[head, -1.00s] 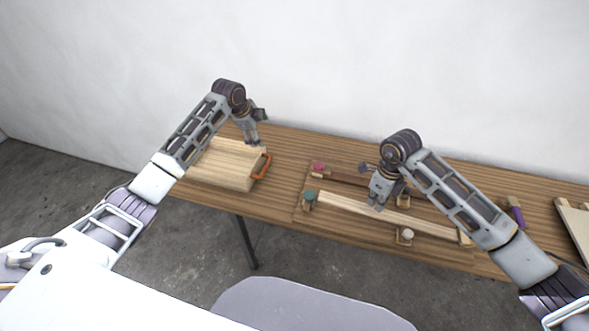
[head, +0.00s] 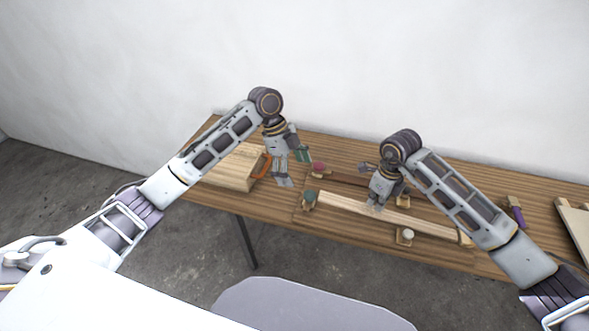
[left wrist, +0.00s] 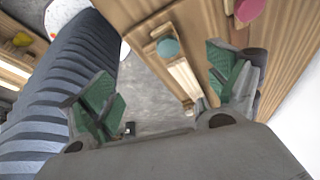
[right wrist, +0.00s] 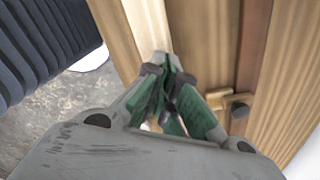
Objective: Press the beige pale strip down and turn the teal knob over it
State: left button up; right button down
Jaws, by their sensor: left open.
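The beige pale strip (head: 340,207) lies lengthwise along the near side of the fixture on the table. The teal knob (head: 310,195) sits on a small wooden block at the strip's left end; it also shows in the left wrist view (left wrist: 168,46). My left gripper (head: 293,170) is open and empty, above and behind the teal knob, apart from it. My right gripper (head: 377,205) has its fingertips together at the strip's middle; in the right wrist view the tips (right wrist: 168,62) meet over the strip's edge. I cannot tell whether they touch it.
A pink knob (head: 319,167) stands at the left end of a dark brown strip (head: 345,178) behind. A pale knob (head: 406,236) is at the near edge. A wooden box (head: 230,172) with an orange handle (head: 265,165) stands left. A purple-handled object (head: 517,215) lies right.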

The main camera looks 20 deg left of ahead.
aim_at(306, 197)
pick_arm(q)
jog(key=shift+f, duration=0.1)
dwell(0.3)
jog(key=shift+x, duration=5.9)
